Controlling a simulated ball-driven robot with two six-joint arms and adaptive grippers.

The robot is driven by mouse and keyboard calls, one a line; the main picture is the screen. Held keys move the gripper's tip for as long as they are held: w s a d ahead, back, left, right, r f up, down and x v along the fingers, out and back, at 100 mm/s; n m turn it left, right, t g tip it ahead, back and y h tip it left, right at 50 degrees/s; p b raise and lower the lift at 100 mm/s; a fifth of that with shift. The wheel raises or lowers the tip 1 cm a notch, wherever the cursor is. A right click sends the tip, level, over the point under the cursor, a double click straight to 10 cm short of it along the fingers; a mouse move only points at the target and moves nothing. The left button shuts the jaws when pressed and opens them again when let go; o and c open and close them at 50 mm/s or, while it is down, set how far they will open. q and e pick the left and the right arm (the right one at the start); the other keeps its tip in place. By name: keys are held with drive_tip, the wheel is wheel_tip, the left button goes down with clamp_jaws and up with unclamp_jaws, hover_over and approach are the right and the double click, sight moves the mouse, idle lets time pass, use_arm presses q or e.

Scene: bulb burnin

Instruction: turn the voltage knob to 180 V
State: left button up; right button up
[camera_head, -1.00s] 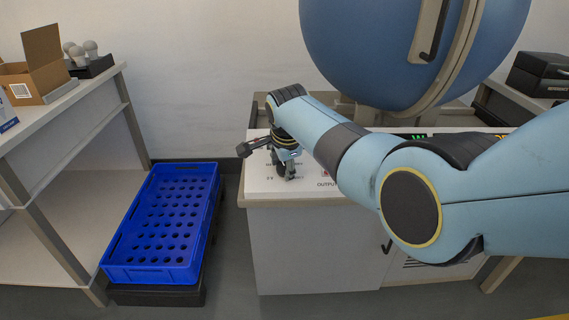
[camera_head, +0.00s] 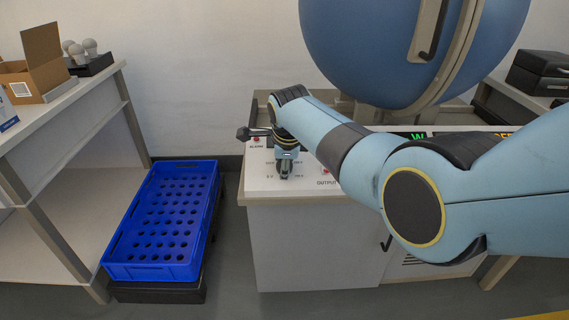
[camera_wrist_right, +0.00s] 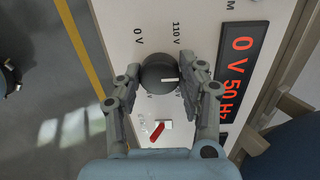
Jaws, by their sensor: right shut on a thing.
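The voltage knob (camera_wrist_right: 158,74) is a round dark knob with a white pointer line, on the white panel of the bench. In the right wrist view the pointer points to the picture's right, between the 110 V label and a partly hidden one. A 0 V label shows at upper left. My right gripper (camera_wrist_right: 160,84) is shut on the knob, one finger on each side; in the head view the gripper (camera_head: 285,170) points down at the panel and hides the knob. The display (camera_wrist_right: 239,70) reads 0 V 50 Hz. My left gripper is not in view.
A red switch (camera_wrist_right: 157,131) sits on the panel close to the fingers. A large blue sphere (camera_head: 410,50) stands behind the bench (camera_head: 315,245). A blue perforated crate (camera_head: 112,268) is on the left, beside a shelf table with a cardboard box (camera_head: 45,70) and bulbs (camera_head: 77,50).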

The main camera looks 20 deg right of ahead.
drive_tip(key=o, duration=1.2)
drive_tip(key=v, duration=1.2)
drive_tip(key=shift+f, duration=0.1)
